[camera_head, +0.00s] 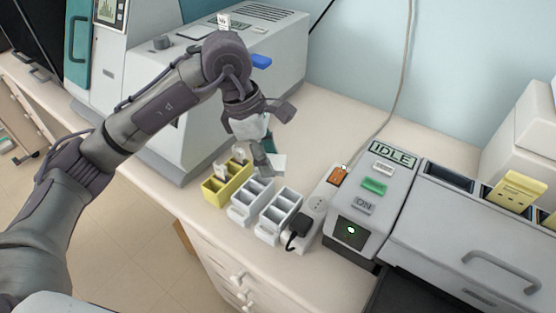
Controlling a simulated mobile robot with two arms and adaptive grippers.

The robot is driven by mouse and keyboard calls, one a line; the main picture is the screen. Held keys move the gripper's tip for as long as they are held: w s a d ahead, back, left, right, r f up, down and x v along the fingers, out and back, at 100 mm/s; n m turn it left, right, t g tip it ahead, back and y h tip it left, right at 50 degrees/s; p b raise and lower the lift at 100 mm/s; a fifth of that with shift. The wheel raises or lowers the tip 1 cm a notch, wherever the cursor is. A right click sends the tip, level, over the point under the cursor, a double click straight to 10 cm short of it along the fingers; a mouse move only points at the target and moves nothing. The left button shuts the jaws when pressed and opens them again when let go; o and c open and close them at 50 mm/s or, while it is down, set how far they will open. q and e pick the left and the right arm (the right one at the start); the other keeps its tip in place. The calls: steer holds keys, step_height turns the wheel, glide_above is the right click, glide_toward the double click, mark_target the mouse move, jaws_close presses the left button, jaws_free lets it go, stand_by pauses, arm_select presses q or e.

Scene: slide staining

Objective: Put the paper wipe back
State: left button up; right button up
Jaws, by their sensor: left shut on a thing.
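The paper wipe (279,164) is a small pale sheet at the fingertips of my left gripper (263,166). The gripper points down and is shut on the wipe, just behind the small racks on the bench. The fingers hide part of the sheet, and I cannot tell whether its lower edge touches the bench. My right gripper is not in view.
A yellow rack (212,193) and two grey racks (240,216) (267,235) stand in a row below the gripper. A grey machine reading IDLE (394,153) stands right. Bare bench (345,125) lies behind.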

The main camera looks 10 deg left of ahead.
mark_target(283, 156)
arm_select(q)
steer(key=d+n, duration=0.1)
steer(key=n, duration=0.1)
steer(key=w+n+t+b, duration=0.1)
steer(key=w+d+n+b, duration=0.1)
steer(key=n, duration=0.1)
steer(key=shift+d+f+n+y, duration=0.1)
steer(key=shift+d+n+y, duration=0.2)
steer(key=w+a+f+n, duration=0.1)
steer(key=w+f+n, duration=0.1)
steer(key=w, duration=0.2)
steer(key=w+a+f+n+t+y, duration=0.1)
steer(key=w+f+n, duration=0.1)
steer(key=w, duration=0.2)
steer(key=w+a+f+n+b, duration=0.1)
steer(key=w+f+n, duration=0.1)
steer(key=w, duration=0.2)
steer(key=shift+a+f+n, duration=0.2)
steer(key=shift+a+n, duration=0.1)
steer(key=shift+a, duration=0.1)
step_height(283, 156, down, 3)
steer(key=shift+f+t+p, duration=0.1)
steer(key=shift+t+p, duration=0.2)
steer(key=shift+p, duration=0.05)
steer(key=shift+f, duration=0.4)
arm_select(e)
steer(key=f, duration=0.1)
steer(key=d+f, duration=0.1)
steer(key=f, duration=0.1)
